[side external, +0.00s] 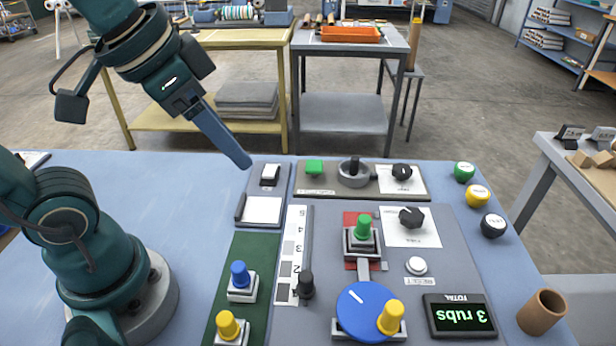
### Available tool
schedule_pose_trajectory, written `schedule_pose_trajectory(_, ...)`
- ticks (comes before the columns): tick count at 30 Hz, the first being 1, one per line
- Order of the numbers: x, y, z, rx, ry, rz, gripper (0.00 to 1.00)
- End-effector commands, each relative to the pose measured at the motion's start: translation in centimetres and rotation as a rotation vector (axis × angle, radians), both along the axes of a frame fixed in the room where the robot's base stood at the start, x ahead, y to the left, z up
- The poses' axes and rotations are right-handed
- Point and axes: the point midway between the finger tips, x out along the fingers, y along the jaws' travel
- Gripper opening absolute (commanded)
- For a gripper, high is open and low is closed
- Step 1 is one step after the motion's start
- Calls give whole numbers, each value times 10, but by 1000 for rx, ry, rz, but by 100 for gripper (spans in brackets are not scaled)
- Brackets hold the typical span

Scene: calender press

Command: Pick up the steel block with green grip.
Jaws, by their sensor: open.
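The steel block with green grip (361,245) stands upright on a red patch (350,218) in the middle of the grey panel. Its green knob-like grip points up. My gripper (244,162) hangs in the air over the back edge of the blue table, to the left of and behind the block, and is well apart from it. I see the gripper nearly edge-on, with one blue-grey finger showing. It is open, and nothing is seen held in it.
Steel blocks with blue (240,278) and yellow (228,328) grips stand on a green mat (252,252). A blue disc (358,305) with a yellow grip (391,316) lies in front of the green-gripped block. A black slider knob (306,284), dials and a counter display (460,316) surround it.

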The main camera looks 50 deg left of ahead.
Motion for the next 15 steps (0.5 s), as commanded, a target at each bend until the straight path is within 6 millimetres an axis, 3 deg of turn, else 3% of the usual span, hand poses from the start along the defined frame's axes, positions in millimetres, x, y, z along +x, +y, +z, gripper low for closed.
schedule_pose_trajectory(7, 55, -21, 22, 58, 101, -194, 61)
schedule_pose_trajectory(15, 111, -55, 3, 105, 223, -383, 61)
